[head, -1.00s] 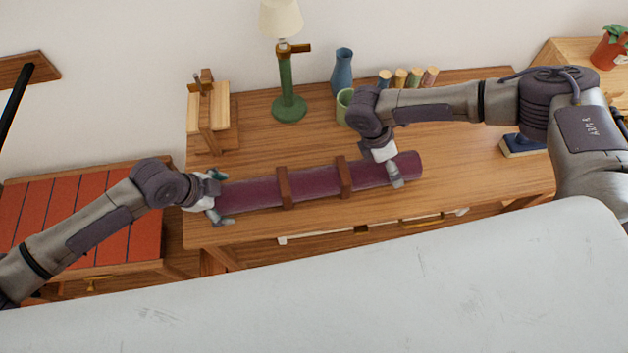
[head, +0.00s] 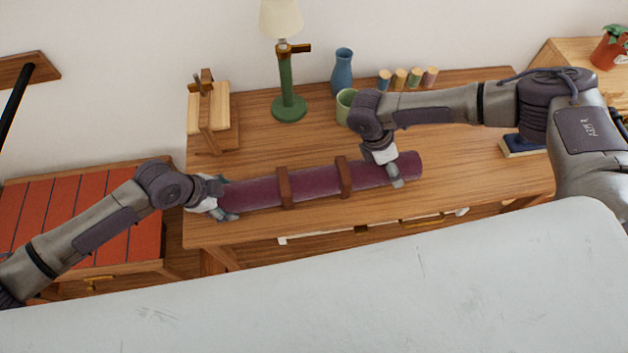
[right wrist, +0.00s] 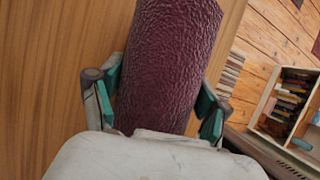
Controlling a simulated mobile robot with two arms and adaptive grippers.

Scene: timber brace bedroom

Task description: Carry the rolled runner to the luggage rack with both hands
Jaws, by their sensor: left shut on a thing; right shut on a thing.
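The rolled runner (head: 315,184) is a long dark-red roll with two brown bands, lying along the front part of the wooden table in the head view. My left gripper (head: 222,199) is shut on its left end. My right gripper (head: 391,170) is shut on the roll near its right end, coming down from above. In the right wrist view the runner (right wrist: 168,65) sits between the green pads of my right gripper (right wrist: 160,110). A low piece with a red slatted top (head: 75,222), which may be the luggage rack, stands left of the table.
The table (head: 455,165) also bears a green lamp (head: 287,90), a blue vase (head: 342,70), a green cup (head: 345,103), several small cylinders and a wooden stand (head: 208,115) behind the runner. A potted plant (head: 610,48) stands far right. The red slatted top looks clear.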

